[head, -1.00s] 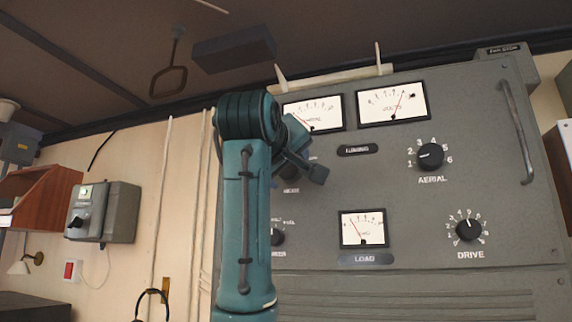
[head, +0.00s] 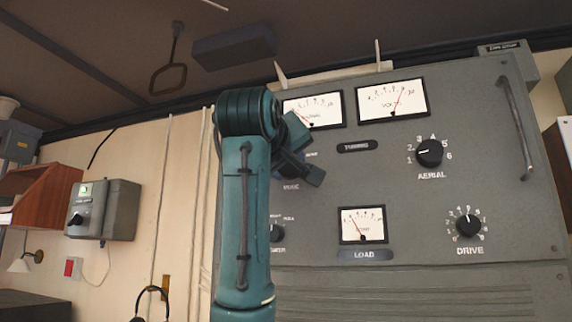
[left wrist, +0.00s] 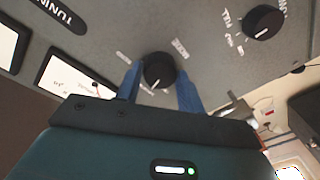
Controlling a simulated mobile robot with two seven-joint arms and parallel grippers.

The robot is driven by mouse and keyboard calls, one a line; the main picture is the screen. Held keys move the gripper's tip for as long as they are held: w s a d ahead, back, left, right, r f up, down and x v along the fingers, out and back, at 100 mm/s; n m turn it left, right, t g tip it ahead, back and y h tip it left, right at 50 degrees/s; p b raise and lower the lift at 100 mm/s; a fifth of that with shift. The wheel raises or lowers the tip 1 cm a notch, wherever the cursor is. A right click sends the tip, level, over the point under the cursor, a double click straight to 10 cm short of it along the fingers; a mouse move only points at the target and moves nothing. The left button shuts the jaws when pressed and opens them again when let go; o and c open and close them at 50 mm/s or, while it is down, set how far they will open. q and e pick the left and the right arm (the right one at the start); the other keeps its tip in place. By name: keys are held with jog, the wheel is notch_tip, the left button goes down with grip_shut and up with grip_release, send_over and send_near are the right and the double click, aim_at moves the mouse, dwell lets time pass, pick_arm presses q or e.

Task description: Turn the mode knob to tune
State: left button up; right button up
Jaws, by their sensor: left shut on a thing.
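The black mode knob (left wrist: 158,72) sits on the grey panel, between the two blue fingers of my left gripper (left wrist: 160,80) in the left wrist view. The gripper is shut on it, with one finger on each side. A white pointer line shows on the knob, and small white labels stand beside it, too blurred to read surely. In the head view my left gripper (head: 303,165) is at the panel's left part, and my arm and gripper hide most of the knob. My right gripper is not in view.
A second black knob (left wrist: 264,22) is close by on the panel. The aerial knob (head: 430,153), drive knob (head: 468,226) and load meter (head: 363,225) are further right. A handle (head: 517,130) sticks out at the panel's right edge.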

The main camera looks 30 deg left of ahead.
pick_arm(q)
jog(key=m+b, duration=0.1)
jog(key=m, duration=0.2)
jog(key=shift+f, duration=0.1)
jog(key=shift+a+m+b, duration=0.1)
jog(key=shift+m+b, duration=0.2)
jog(key=shift+m, duration=0.8)
jog(key=shift+m+t, duration=0.3)
jog(key=shift+m, duration=0.5)
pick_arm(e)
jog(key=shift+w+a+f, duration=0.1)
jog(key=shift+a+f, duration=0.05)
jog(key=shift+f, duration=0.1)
pick_arm(q)
jog(key=o, duration=1)
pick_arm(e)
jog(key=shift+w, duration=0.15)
pick_arm(q)
jog(key=shift+s, duration=0.15)
